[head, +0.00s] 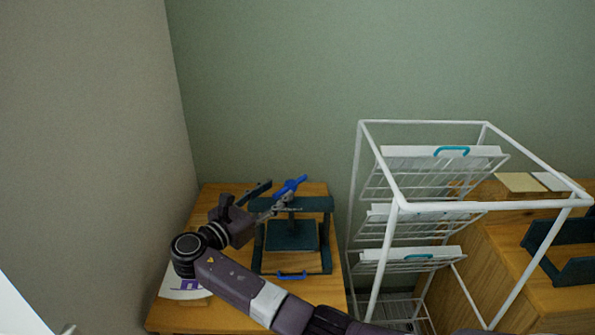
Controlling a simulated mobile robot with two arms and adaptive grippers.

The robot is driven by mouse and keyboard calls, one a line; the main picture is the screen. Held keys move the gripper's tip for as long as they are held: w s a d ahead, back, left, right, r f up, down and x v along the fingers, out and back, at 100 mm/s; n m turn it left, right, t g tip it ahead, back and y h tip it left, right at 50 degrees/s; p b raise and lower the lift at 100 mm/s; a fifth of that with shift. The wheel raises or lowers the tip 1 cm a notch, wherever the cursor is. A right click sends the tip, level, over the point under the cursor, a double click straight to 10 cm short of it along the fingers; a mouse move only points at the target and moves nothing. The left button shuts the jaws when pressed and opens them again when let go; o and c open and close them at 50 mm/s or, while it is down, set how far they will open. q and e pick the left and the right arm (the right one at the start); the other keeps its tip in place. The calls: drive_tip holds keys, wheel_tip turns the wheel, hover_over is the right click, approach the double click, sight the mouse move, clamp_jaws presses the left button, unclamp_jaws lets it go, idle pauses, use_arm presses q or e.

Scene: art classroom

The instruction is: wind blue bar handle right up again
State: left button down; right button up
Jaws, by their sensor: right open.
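The blue bar handle (290,187) sits on top of a small dark green press (292,236) on a wooden table. The bar lies slanted, its right end higher in the picture. My right gripper (272,197) is open, just left of the bar, with its fingers pointing towards it. I cannot tell whether a finger touches the bar. A second blue handle (292,276) is low on the front of the press. My left gripper is not in view.
A white wire rack (397,245) with sheets on tilted shelves stands close on the right. A wooden cabinet (490,265) is behind it. A paper (182,285) lies at the table's left, partly under my arm. Walls close off the left and back.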

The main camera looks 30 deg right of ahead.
sight(298, 180)
drive_tip(key=n, duration=0.1)
drive_tip(key=d+n+p, duration=0.1)
drive_tip(key=n, duration=0.1)
drive_tip(key=shift+s+d, duration=0.2)
drive_tip(key=shift+s, duration=0.05)
drive_tip(key=p+x, duration=0.1)
drive_tip(key=x, duration=0.6)
drive_tip(key=shift+w+d+f, duration=0.1)
drive_tip(key=shift+d+f, duration=0.05)
drive_tip(key=shift+d, duration=0.2)
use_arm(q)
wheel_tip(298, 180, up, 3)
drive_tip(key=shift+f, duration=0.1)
use_arm(e)
clamp_jaws()
